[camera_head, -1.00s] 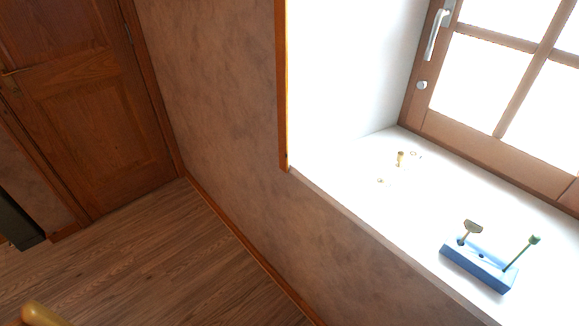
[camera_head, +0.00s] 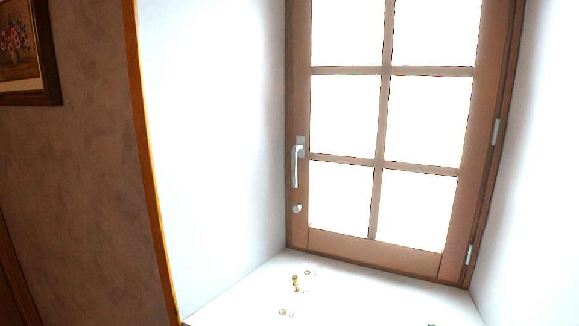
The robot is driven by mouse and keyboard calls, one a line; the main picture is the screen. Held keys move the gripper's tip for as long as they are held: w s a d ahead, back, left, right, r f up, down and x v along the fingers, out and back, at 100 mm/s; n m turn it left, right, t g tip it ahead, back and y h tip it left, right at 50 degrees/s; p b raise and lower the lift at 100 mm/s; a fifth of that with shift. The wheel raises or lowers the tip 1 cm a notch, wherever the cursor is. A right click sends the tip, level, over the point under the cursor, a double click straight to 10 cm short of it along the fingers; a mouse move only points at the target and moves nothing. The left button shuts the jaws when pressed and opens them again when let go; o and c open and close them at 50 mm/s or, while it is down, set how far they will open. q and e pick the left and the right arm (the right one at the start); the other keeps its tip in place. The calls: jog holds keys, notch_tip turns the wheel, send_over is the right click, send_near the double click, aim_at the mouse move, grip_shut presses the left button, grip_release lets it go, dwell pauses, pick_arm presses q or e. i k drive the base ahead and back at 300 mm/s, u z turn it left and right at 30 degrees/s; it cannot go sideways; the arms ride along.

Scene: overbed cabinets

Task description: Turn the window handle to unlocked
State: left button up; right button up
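The window (camera_head: 380,160) has a brown wooden frame with bright panes and stands shut at the back of a white recess. Its silver handle (camera_head: 295,166) is on the left side of the frame, with the lever hanging straight down from its mount. A small round silver knob (camera_head: 296,209) sits just below the handle. Neither of my grippers is in the head view, and nothing touches the handle.
The white sill (camera_head: 350,300) holds a small brass-coloured piece (camera_head: 295,283) and small rings near its left part. White recess walls stand on both sides. A framed flower picture (camera_head: 25,50) hangs on the brown wall at left.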

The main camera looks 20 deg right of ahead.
aim_at(299, 147)
jog(key=u, duration=0.9)
jog(key=i, duration=1.3)
jog(key=z, duration=0.5)
